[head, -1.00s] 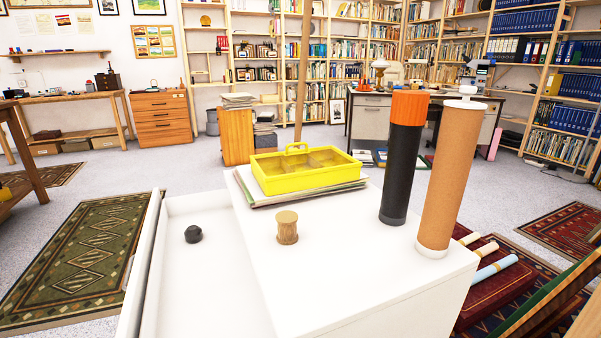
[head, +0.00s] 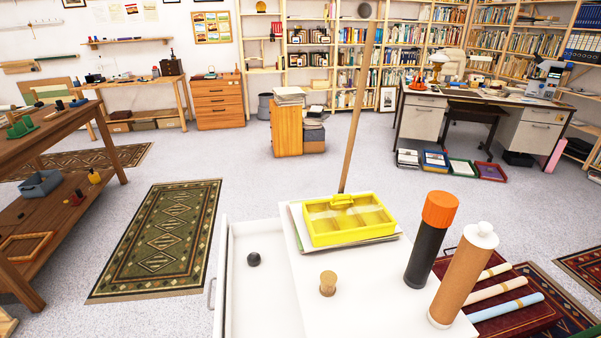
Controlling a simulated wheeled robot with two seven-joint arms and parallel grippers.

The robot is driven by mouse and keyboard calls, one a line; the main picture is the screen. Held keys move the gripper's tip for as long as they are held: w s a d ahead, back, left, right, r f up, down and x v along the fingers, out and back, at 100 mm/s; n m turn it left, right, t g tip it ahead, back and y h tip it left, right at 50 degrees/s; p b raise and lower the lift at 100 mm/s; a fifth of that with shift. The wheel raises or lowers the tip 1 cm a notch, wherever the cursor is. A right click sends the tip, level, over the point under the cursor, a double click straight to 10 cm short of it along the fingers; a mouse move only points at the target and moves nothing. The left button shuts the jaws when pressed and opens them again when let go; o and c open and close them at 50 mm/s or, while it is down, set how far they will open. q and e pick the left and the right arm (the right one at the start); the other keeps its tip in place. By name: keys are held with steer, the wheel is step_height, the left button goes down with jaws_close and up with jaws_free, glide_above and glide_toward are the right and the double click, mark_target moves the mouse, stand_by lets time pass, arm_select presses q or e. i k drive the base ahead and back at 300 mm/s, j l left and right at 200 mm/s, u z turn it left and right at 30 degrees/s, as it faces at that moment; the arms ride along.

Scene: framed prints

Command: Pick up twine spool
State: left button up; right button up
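The twine spool (head: 328,284), a small tan wooden-looking spool, stands upright on the white cabinet top (head: 350,320) in the head view. It stands in front of a yellow tray with a handle (head: 348,218) and to the left of two tall tubes. Nothing touches it. Neither of my grippers shows in the head view.
A black tube with an orange cap (head: 432,240) and a brown tube with a white cap (head: 462,277) stand to the right. The yellow tray rests on papers behind. An open drawer (head: 265,310) at the left holds a small dark object (head: 253,259). Rolled prints (head: 505,307) lie at right.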

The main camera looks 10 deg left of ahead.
mark_target(328, 278)
steer(key=k+j+u, duration=0.1)
steer(key=j, duration=0.25)
steer(key=k+j+u, duration=0.1)
steer(key=j, duration=0.25)
steer(key=k+j, duration=0.25)
steer(key=k+j+u, duration=0.15)
steer(key=j, duration=0.3)
